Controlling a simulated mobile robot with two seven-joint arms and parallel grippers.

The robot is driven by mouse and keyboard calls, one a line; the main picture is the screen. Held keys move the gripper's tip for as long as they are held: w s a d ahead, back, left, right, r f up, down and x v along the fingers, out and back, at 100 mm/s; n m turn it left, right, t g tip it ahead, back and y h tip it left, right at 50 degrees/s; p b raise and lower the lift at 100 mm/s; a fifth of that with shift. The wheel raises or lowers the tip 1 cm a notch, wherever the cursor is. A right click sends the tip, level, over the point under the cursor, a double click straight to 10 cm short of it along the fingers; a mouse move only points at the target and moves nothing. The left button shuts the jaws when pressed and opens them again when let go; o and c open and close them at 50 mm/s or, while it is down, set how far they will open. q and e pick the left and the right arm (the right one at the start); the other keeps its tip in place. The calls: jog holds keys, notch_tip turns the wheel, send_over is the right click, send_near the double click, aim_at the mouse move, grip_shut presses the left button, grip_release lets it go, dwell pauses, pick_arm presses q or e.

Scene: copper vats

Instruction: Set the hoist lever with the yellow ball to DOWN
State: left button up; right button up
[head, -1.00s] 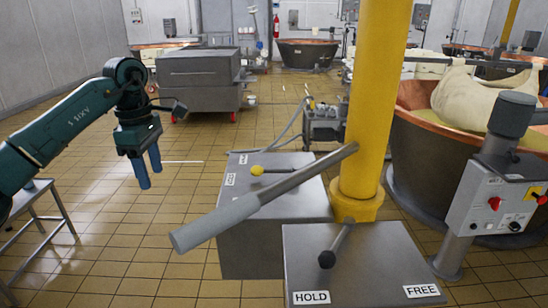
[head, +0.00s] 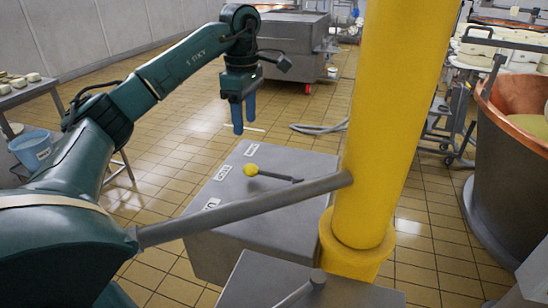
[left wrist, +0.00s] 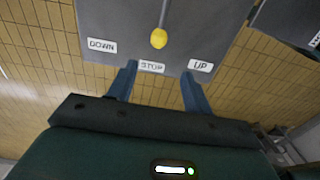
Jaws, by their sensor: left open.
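The hoist lever's yellow ball (head: 250,170) sits on a thin dark rod (head: 275,176) on top of a grey box (head: 268,213). In the left wrist view the ball (left wrist: 159,38) is in line with the STOP label (left wrist: 151,67), between DOWN (left wrist: 102,46) and UP (left wrist: 200,66). My left gripper (head: 244,125) is open and empty, its blue fingers pointing down above the far side of the box, apart from the ball. In the left wrist view its fingertips (left wrist: 158,72) are spread on either side of STOP. My right gripper is out of view.
A thick grey bar (head: 255,206) slants from the yellow column (head: 384,120) across the near side of the box. A second grey box (head: 345,293) with a lever stands in front. A copper vat (head: 500,150) is at the right.

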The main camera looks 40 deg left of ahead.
aim_at(250, 165)
pick_arm(q)
notch_tip(250, 165, down, 13)
jog(key=shift+d+f+p, duration=0.1)
jog(key=shift+d+p, duration=0.05)
jog(key=shift+p, duration=0.35)
jog(key=shift+c, duration=0.3)
jog(key=shift+w, duration=0.1)
grip_shut()
